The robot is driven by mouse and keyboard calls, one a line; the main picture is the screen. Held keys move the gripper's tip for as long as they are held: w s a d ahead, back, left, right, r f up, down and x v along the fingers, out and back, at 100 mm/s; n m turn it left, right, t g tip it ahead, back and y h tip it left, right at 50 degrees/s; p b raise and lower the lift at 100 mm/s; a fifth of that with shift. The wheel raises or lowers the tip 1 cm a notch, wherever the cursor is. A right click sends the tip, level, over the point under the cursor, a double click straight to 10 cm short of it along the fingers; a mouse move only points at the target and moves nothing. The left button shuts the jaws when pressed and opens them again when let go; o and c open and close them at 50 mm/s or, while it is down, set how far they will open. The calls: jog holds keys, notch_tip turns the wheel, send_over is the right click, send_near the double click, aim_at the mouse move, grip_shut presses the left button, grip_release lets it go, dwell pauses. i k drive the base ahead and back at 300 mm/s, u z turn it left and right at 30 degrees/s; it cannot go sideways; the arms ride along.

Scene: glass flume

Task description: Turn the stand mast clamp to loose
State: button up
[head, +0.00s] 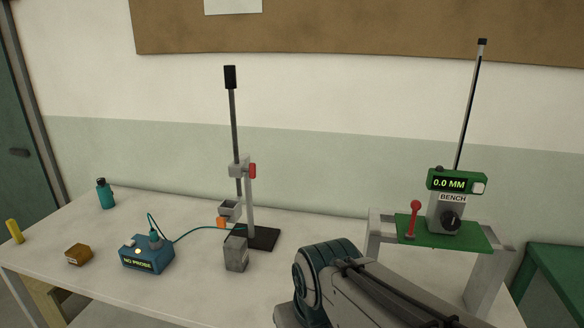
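The stand has a flat black base (263,239) and a light upright mast (249,205) on the table. A grey clamp block (237,170) with a red knob (253,171) sits near the mast's top. The clamp block holds a long dark rod (233,120) with a black top end, slightly tilted. A grey piece (229,209) with an orange part hangs lower on the rod. Whether the clamp is tight or loose cannot be told from here. My gripper is out of view; only part of my arm shows at the bottom centre.
A blue box (147,257) reads "NO PROBE", with a teal cable running towards the stand. A grey block (236,254) stands before the stand. A green gauge (457,182) reads "0.0 MM" on a raised green platform (425,234) with a red lever (413,218).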

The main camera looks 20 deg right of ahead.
aim_at(252, 170)
jog(key=z, duration=0.05)
jog(key=i, duration=0.5)
jog(key=k, duration=0.55)
jog(key=z, duration=0.9)
jog(key=i, duration=0.5)
jog(key=u, duration=0.05)
